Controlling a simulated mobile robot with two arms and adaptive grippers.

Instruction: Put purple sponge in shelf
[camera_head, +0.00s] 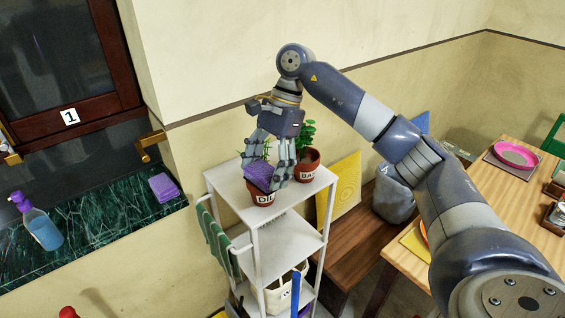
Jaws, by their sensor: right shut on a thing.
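A purple sponge (259,174) is between the fingers of my right gripper (271,175). The gripper is shut on it and points down over the top of the white shelf (225,184). The sponge is just above or in front of a potted plant whose red-brown pot (264,199) has a label starting with "DI"; I cannot tell whether they touch. Another purple sponge or cloth (163,187) lies on the green marble counter at the left. My left gripper is not in view.
A second potted plant (306,166) stands at the back of the shelf top. A spray bottle (40,227) stands on the marble counter (110,222). A bag (283,292) sits low in the shelf. A wooden table (483,196) is at the right.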

